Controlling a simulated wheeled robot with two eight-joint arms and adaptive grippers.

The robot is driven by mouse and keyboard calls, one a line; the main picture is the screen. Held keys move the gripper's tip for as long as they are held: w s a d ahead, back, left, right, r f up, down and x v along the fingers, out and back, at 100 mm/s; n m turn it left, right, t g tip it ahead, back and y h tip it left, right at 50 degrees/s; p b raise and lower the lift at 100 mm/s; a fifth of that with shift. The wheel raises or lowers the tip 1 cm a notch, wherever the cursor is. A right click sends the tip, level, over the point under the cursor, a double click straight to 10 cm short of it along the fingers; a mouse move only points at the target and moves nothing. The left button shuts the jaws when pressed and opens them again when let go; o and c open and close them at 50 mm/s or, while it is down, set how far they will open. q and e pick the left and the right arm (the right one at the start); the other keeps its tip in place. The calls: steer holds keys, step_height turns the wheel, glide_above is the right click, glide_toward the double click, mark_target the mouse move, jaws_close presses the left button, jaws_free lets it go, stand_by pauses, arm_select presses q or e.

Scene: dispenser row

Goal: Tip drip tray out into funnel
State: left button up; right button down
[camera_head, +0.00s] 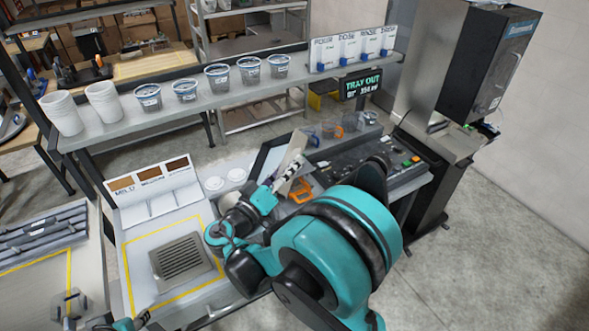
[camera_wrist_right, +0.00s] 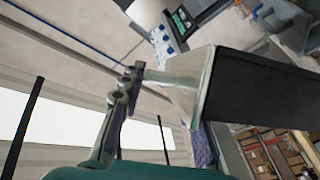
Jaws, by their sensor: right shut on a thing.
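The drip tray (camera_head: 268,160) looks like a dark, light-edged shallow box, tilted up above the counter. My right gripper (camera_head: 284,181) is shut on its light end piece. In the right wrist view the tray's dark side (camera_wrist_right: 262,100) and silver end show large, with my right gripper's fingers (camera_wrist_right: 160,112) at that end. The tray's inside and any liquid are hidden. I cannot make out a funnel; my right arm covers much of the counter. Part of my left arm shows at the lower left, where its gripper (camera_head: 70,304) is small and its jaws unclear.
A grey grate (camera_head: 183,257) lies in a yellow-outlined area. A shelf (camera_head: 120,118) above carries white cup stacks and several labelled tubs. A black control panel (camera_head: 372,165) with buttons is at the right. A sign (camera_head: 361,84) reads "TRAY OUT". A dark machine (camera_head: 488,65) stands beyond.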

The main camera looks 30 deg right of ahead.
steer(key=shift+w+a+r+n+t+h, duration=0.25)
steer(key=shift+a+r+n, duration=0.15)
steer(key=shift+a+r, duration=0.15)
steer(key=shift+w+a+r+n+t+h, duration=0.15)
steer(key=shift+w+a+r+n+h, duration=0.1)
steer(key=shift+a+r+n, duration=0.25)
steer(key=shift+a+r, duration=0.15)
steer(key=shift+a, duration=0.05)
steer(key=w+a+n+t+y+b, duration=0.1)
steer(key=w+a+n+t+b, duration=0.2)
steer(key=a+n, duration=0.4)
steer(key=w+a+n+t+b, duration=0.3)
steer(key=a+n+t+b, duration=0.3)
steer(key=a, duration=0.2)
steer(key=shift+w+r+n+t+y, duration=0.25)
steer(key=shift+w+n+t+y, duration=0.05)
steer(key=shift+n+t+y, duration=0.1)
stand_by(0.9)
